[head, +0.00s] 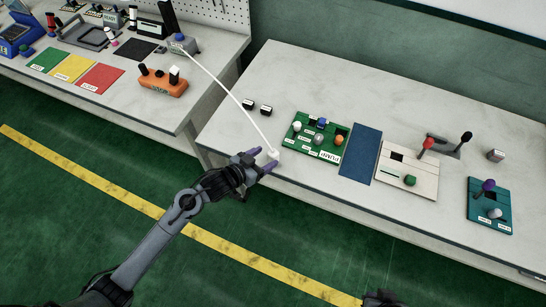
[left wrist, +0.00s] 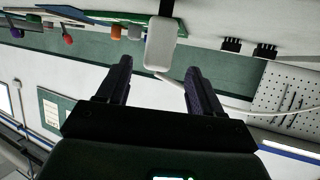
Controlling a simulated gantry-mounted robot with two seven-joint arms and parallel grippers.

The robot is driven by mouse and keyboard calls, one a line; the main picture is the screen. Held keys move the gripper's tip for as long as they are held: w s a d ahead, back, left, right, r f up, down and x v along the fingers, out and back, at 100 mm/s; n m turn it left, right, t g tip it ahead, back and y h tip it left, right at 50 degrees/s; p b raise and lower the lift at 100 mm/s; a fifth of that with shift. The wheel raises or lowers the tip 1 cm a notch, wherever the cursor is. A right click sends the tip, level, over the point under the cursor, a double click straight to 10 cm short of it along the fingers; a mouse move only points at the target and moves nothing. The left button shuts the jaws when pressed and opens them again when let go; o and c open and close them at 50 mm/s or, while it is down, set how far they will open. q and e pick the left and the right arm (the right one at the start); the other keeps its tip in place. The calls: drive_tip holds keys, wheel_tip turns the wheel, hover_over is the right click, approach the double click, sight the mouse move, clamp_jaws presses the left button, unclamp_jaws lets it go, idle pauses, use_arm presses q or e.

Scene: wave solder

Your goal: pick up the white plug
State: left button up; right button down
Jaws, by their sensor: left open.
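The white plug (head: 273,154) is at the end of a white cable (head: 230,98), at the front left edge of the right table. My left gripper (head: 264,160) is open beside the plug, its purple fingers pointing toward it. In the left wrist view the white plug (left wrist: 161,43) appears as a pale rounded block just ahead of the gap between the open fingers (left wrist: 159,66). The gap is empty. A dark part at the bottom edge of the head view looks like my right gripper (head: 384,298); its jaws cannot be made out.
The cable runs to a grey box (head: 183,44) on the left table. Two small black connectors (head: 257,107), a green board (head: 297,147) with coloured knobs, a blue mat (head: 361,153) and a cream lever panel (head: 396,179) lie nearby. A gap separates the tables.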

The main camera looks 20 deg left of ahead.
sight(270, 156)
use_arm(q)
drive_tip(key=shift+b+x, duration=0.4)
drive_tip(key=shift+x, duration=1.95)
drive_tip(key=shift+s+d, duration=0.1)
drive_tip(key=shift+d, duration=0.05)
clamp_jaws()
